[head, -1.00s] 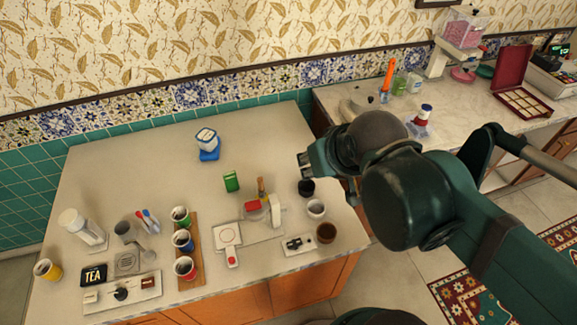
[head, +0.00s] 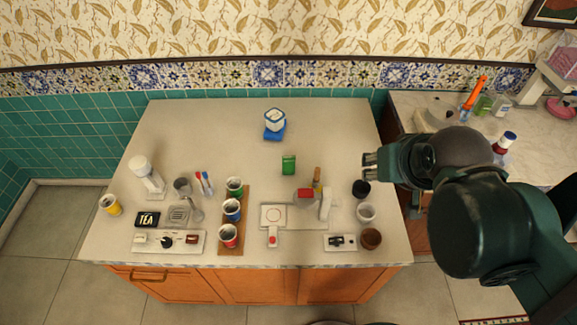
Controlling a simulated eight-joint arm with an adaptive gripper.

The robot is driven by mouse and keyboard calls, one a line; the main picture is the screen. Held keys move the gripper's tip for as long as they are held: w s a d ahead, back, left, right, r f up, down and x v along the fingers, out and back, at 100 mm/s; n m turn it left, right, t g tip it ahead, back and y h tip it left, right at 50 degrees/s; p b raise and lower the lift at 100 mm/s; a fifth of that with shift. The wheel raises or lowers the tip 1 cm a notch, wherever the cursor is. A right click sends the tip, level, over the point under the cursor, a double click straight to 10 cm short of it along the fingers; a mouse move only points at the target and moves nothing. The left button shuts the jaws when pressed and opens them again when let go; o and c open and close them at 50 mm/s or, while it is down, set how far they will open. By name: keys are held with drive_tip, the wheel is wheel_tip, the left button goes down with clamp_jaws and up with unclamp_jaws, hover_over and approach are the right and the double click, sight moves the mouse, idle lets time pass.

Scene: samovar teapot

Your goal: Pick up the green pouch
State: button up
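The green pouch (head: 289,165) is a small green packet near the middle of the pale counter (head: 210,135). It seems to stand upright, with clear surface around it. My gripper (head: 368,166) is at the right side of the counter, to the right of the pouch and well apart from it. Its fingers point left toward the counter's middle. A small gap seems to show between the two fingertips, and nothing is seen between them.
A blue-and-white container (head: 274,124) stands behind the pouch. A brown-handled item (head: 317,178) and a red-topped item (head: 305,194) are in front and right. A black cup (head: 361,188) is below my gripper. Cups on a wooden board (head: 232,248) stand front left. The back left is clear.

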drive_tip(key=shift+o, duration=0.2)
drive_tip(key=shift+w, duration=0.1)
drive_tip(key=n+g+b, duration=0.3)
drive_tip(key=n+g, duration=0.3)
drive_tip(key=n, duration=0.9)
hover_over(289, 156)
drive_tip(key=s+d, duration=0.4)
drive_tip(key=d, duration=0.2)
wheel_tip(289, 156, down, 16)
drive_tip(key=w+a+f+n, duration=0.1)
drive_tip(key=a+f, duration=0.1)
drive_tip(key=f, duration=0.1)
drive_tip(key=w+a+f+n, duration=0.1)
drive_tip(key=a+f, duration=0.1)
drive_tip(key=f, duration=0.1)
drive_tip(key=w+a+f+n+g, duration=0.1)
drive_tip(key=a+f+n, duration=0.1)
drive_tip(key=f, duration=0.2)
drive_tip(key=shift+w, duration=0.4)
drive_tip(key=shift+a+f, duration=0.1)
drive_tip(key=shift+f, duration=0.15)
